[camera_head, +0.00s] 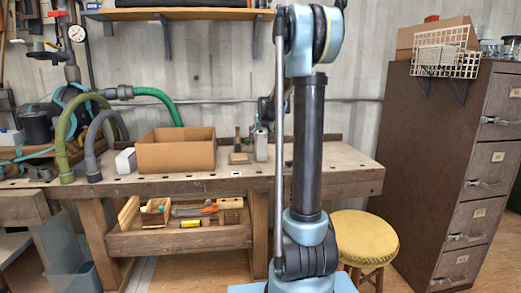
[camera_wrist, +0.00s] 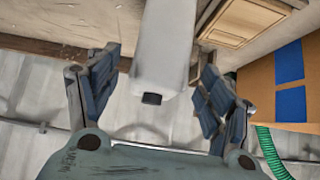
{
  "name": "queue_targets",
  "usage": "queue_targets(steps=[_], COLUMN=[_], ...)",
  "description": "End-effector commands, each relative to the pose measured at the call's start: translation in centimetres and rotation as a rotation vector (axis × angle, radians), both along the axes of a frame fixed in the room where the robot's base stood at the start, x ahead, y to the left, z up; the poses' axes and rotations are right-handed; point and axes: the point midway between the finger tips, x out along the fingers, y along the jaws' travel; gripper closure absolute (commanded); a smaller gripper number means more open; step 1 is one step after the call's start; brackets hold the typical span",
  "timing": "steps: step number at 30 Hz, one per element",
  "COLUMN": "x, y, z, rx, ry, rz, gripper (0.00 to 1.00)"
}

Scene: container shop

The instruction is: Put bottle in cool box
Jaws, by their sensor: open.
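The bottle (camera_head: 261,146) is pale grey-white and stands upright on the workbench, just left of my arm in the head view. In the wrist view the bottle (camera_wrist: 165,40) shows large with a dark cap. My gripper (camera_wrist: 160,65) is open, with one finger on each side of the bottle's line. I cannot tell whether either finger touches it; gaps show on both sides. In the head view my gripper is mostly hidden behind my arm. I cannot make out a cool box for certain in either view.
A cardboard box (camera_head: 176,155) stands on the workbench (camera_head: 330,165) left of the bottle, with a white block (camera_head: 125,161) beside it. A wooden tool (camera_head: 240,157) is close to the bottle's left. A yellow stool (camera_head: 363,235) and brown cabinet (camera_head: 440,150) stand at right.

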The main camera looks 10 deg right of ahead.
Motion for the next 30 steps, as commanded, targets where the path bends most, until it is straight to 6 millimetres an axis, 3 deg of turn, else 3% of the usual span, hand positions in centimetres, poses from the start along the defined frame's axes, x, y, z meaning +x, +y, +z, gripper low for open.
queue_targets(steps=[15,26,30], x=[3.5,3.9,3.9], y=[-0.2,-0.2,-0.2], z=[-3.1,-3.5,-3.5], rx=[0.0,0.0,0.0], ry=[0.0,0.0,0.0], rz=[0.0,0.0,0.0], gripper=[0.27,0.27,0.58])
